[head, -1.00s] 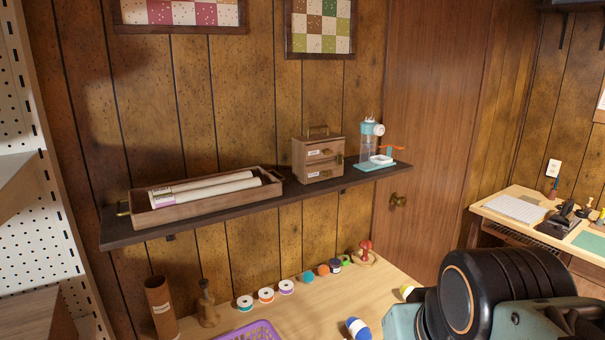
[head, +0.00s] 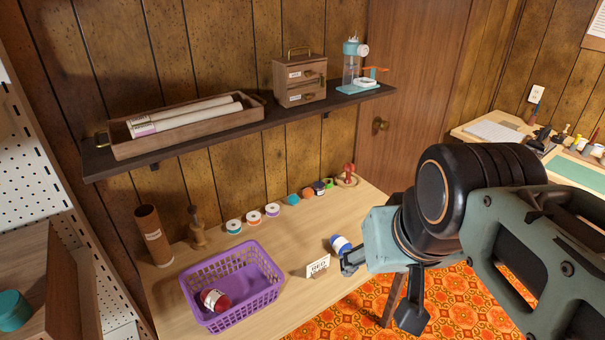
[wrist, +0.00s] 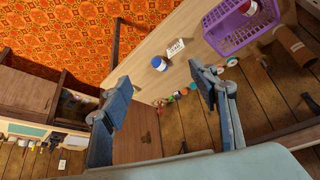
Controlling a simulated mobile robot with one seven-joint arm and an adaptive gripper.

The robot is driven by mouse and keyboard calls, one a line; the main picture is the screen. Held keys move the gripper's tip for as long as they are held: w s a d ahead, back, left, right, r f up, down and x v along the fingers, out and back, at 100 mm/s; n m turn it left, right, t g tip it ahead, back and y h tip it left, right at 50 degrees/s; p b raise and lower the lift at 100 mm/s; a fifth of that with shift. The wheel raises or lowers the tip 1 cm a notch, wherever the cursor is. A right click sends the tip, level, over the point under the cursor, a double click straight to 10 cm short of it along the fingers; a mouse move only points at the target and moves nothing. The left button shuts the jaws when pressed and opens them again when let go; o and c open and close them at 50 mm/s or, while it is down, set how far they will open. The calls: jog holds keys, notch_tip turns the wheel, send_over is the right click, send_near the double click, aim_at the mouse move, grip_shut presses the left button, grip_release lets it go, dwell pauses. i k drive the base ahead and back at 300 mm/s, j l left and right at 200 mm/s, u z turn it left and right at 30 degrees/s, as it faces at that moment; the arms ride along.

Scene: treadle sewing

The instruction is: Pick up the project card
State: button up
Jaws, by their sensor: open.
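The project card (head: 318,265) is a small white card with dark lettering. It stands in a small holder on the wooden table (head: 265,320), right of the purple basket. It also shows in the wrist view (wrist: 176,48), upper middle, beside the blue and white spool. My gripper (head: 382,288) is open and empty, at the right of the card, with one finger close to the blue and white spool in the picture. In the wrist view my two fingers (wrist: 157,85) are spread wide, with the card beyond them.
The purple basket (head: 245,302) holds a red jar (head: 215,300). Several thread spools (head: 253,217) line the back of the table. A dark shelf (head: 230,133) hangs above. Orange patterned carpet (head: 350,318) lies below.

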aim_at(316, 270)
jog(key=i+l+u, duration=0.1)
jog(key=u, duration=0.25)
jog(key=l+u, duration=0.2)
jog(key=u, duration=0.15)
jog(key=i+l+u, duration=0.15)
jog(key=l, duration=0.25)
jog(key=i+l+u, duration=0.2)
jog(key=l, duration=0.2)
jog(key=i+l+u, duration=0.1)
jog(key=l, duration=1.4)
jog(key=i+u, duration=0.05)
